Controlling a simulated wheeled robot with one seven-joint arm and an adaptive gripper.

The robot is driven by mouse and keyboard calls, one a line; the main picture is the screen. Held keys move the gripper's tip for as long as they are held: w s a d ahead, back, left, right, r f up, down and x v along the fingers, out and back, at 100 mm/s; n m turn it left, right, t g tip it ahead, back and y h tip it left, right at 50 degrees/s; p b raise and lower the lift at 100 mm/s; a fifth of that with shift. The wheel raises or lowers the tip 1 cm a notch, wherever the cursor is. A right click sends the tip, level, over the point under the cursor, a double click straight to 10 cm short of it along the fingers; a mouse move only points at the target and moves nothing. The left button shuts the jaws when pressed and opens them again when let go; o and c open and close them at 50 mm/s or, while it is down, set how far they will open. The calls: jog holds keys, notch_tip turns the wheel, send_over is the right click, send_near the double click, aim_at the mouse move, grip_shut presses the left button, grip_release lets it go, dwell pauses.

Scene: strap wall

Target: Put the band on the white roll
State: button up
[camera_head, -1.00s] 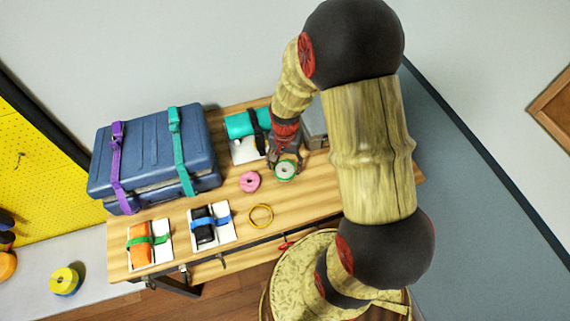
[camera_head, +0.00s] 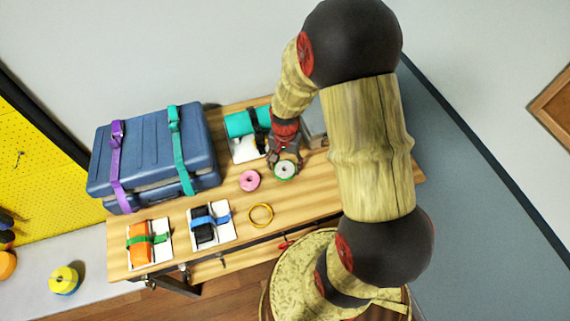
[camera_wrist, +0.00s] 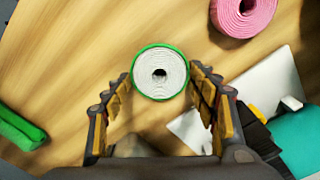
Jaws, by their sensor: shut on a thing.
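The white roll (camera_head: 285,169) stands on the wooden table with its round end and dark core hole facing up. It also shows in the wrist view (camera_wrist: 160,73). A green band (camera_wrist: 160,99) rings the roll's outer edge; how far down it sits cannot be told. My gripper (camera_wrist: 161,82) has one finger on each side of the roll, shut on the green band.
A pink roll (camera_head: 249,181) lies just left of the white roll. A teal roll (camera_head: 240,123) with a black strap is behind. A blue case (camera_head: 152,155) fills the left back. Orange (camera_head: 139,237) and black (camera_head: 203,230) strapped rolls lie at the front left.

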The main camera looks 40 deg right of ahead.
jog(key=shift+f, duration=0.1)
jog(key=o, duration=0.8)
jog(key=shift+r+p, duration=3)
jog(key=shift+r, duration=1.05)
